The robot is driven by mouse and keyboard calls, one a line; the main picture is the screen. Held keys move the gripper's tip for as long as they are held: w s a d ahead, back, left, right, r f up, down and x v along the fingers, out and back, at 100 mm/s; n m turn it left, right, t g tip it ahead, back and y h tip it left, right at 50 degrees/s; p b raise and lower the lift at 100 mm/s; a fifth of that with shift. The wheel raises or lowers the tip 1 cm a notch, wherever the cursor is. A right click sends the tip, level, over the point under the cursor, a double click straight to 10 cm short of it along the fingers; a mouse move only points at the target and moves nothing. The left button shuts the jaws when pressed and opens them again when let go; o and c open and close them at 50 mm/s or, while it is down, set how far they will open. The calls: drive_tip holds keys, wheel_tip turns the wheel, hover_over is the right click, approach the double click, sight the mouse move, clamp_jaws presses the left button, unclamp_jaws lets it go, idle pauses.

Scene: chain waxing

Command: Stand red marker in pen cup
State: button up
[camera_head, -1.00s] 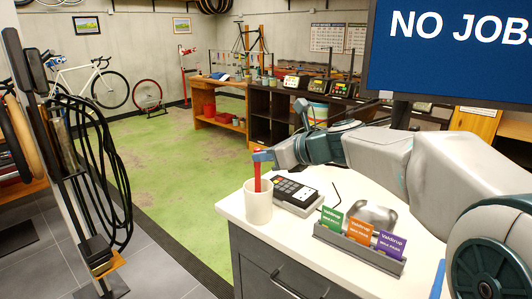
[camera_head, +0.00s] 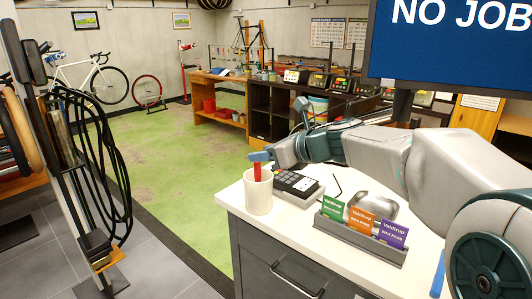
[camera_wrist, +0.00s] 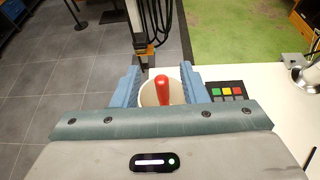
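The red marker (camera_head: 257,171) stands upright with its lower part inside the white pen cup (camera_head: 258,195), near the counter's left corner. In the wrist view the marker (camera_wrist: 162,92) rises between my fingers, with a gap on each side, and the cup (camera_wrist: 146,95) is below it. My gripper (camera_head: 259,157) is at the marker's upper end, just above the cup; in the wrist view my gripper (camera_wrist: 160,84) is open around the marker. The marker's lower end is hidden inside the cup.
A card terminal (camera_head: 296,187) is right of the cup. A card holder (camera_head: 358,240) with several coloured cards and a grey rounded object (camera_head: 371,205) are further right. A large blue screen (camera_head: 450,50) is above. The counter's left edge is close to the cup.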

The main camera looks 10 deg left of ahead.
drive_tip(key=shift+d, duration=0.15)
drive_tip(key=b+v, duration=0.1)
drive_tip(key=v, duration=1.2)
drive_tip(key=shift+s+d, duration=0.2)
drive_tip(key=shift+s, duration=0.05)
drive_tip(key=shift+r, duration=0.1)
